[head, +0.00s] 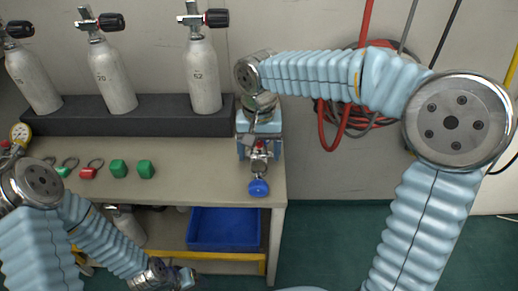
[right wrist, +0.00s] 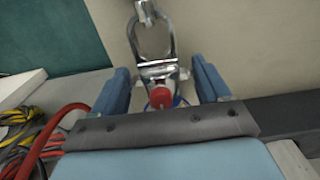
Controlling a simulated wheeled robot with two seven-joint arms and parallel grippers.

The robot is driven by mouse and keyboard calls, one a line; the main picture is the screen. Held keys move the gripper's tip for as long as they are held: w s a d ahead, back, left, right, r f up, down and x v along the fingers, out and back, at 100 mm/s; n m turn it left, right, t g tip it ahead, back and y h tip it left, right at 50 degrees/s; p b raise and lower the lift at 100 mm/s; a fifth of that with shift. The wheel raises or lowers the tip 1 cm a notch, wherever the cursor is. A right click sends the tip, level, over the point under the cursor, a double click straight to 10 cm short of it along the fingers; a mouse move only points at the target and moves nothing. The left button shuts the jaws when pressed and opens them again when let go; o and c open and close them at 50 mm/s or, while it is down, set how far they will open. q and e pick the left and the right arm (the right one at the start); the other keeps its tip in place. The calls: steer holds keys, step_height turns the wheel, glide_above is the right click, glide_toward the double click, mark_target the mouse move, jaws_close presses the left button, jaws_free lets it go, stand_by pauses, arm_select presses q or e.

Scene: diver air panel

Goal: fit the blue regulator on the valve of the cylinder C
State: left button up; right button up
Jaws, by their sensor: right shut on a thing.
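The regulator with a blue round part (head: 258,187) hangs from my right gripper (head: 260,150), which is shut on it near the bench's right end. In the right wrist view its silver yoke (right wrist: 158,68) and red cap stand between the two blue fingers (right wrist: 160,88); the blue part is mostly hidden. Three grey cylinders with black-knobbed valves stand at the back: a left one (head: 33,80), a middle one (head: 112,80) and a right one (head: 204,80). I cannot read which is C. The regulator is apart from all valves. My left gripper (head: 185,279) is low; its jaws are unclear.
The cylinders stand in a dark rack (head: 150,122) on the bench (head: 200,165). A blue crate (head: 225,245) is below. Red hose (head: 327,135) hangs on the wall.

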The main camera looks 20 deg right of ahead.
mark_target(259, 144)
steer(key=shift+f, duration=0.4)
stand_by(0.6)
steer(key=o, duration=1.5)
step_height(259, 144, up, 14)
steer(key=shift+f+p, duration=0.1)
steer(key=shift+p, duration=0.6)
